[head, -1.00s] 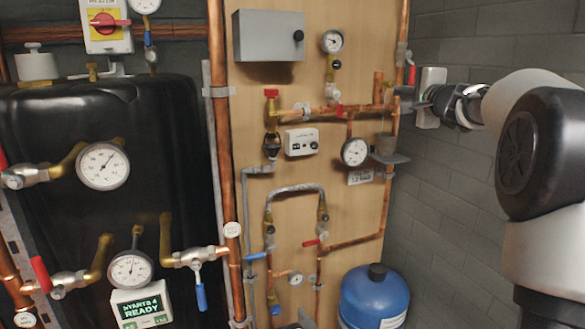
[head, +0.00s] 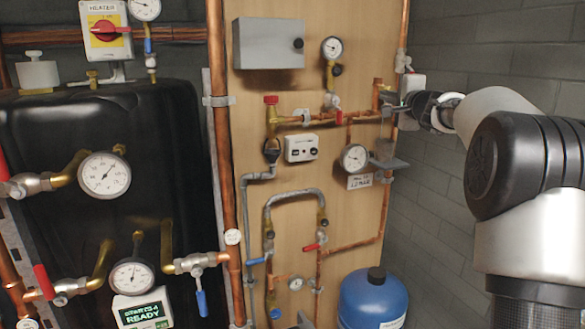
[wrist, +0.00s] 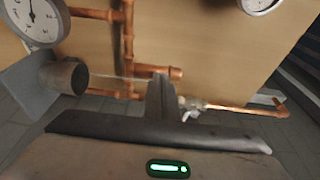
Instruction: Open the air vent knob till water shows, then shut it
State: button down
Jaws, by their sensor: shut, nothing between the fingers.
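The copper vent pipework (head: 378,92) is at the upper right of the wood board in the head view. My gripper (head: 396,107) is beside it, its fingers together and holding nothing. In the wrist view my gripper (wrist: 160,82) overlaps a copper pipe stub (wrist: 175,72); I cannot tell whether it touches. The vent knob is not clearly visible, probably behind the fingers. A grey cup (wrist: 70,75) sits on a bracket to the left in the wrist view. A thin pale streak, looking like water (wrist: 118,78), runs between the finger area and the cup's mouth.
A pressure gauge (head: 354,158) is left of the cup bracket (head: 392,164). Copper pipes and the red-capped valve (head: 271,100) lie further left. A blue tank (head: 374,297) stands below. The grey block wall (head: 435,170) is close on the right.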

jog(key=shift+d+r, duration=0.1)
jog(key=shift+d, duration=0.05)
jog(key=shift+r+b, duration=0.35)
jog(key=shift+b, duration=0.05)
jog(key=shift+r, duration=0.5)
jog(key=shift+b, duration=0.35)
jog(key=s+b, duration=0.2)
jog(key=s, duration=0.1)
jog(key=s+d+b, duration=0.1)
jog(key=s+b, duration=0.1)
jog(key=shift+s+d, duration=0.2)
jog(key=shift+s, duration=0.2)
